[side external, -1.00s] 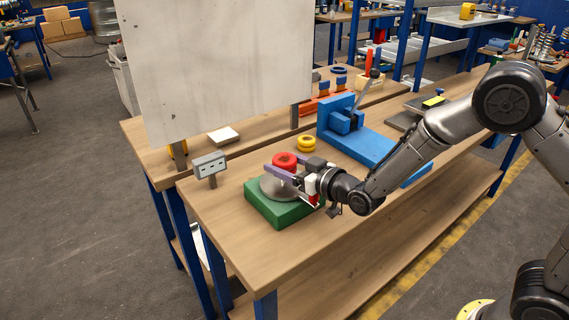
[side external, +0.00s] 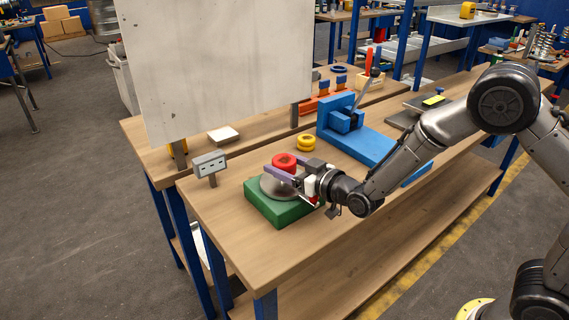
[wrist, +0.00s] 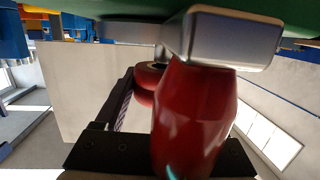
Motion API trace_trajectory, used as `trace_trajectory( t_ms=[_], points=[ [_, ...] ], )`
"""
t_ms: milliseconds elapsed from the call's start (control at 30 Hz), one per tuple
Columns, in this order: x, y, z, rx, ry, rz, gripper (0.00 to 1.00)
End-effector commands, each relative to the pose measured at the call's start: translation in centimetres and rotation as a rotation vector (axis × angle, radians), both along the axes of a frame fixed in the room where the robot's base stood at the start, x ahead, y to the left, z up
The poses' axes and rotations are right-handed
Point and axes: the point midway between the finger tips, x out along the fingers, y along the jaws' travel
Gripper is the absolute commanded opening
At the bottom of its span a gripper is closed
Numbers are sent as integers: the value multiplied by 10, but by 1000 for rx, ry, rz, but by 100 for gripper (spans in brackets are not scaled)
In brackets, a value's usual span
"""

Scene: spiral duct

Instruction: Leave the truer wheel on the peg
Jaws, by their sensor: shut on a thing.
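A red wheel (side external: 284,163) sits over the round grey metal disc (side external: 272,188) on a green block (side external: 270,210) at the bench's near left. Whether a peg runs through it is hidden. My gripper (side external: 287,170) is shut on the red wheel, with a purple-padded finger along its near side. In the wrist view the wheel (wrist: 148,82) shows beside one finger, its hub dark. A yellow wheel (side external: 306,143) lies flat on the bench behind, apart from the gripper.
A small grey gauge box with a face-like display (side external: 210,165) stands left of the green block. A blue fixture with a lever (side external: 350,130) stands behind my forearm. A large pale panel (side external: 220,65) rises at the back. The bench front is clear.

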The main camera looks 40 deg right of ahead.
Motion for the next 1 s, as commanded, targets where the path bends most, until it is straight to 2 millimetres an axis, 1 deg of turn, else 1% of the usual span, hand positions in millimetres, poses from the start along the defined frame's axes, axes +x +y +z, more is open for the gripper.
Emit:
trace_trajectory(
  t_ms=[33, 167, 533, 1000],
  points=[
    [0, 0, -3, -1, 4, 0, 7],
    [-1, 0, -3, -1, 6, 0, 7],
    [-1, 0, 7, -1, 5, 0, 7],
    [0, 0, 7, 0, 3, 0, 7]
  ],
)
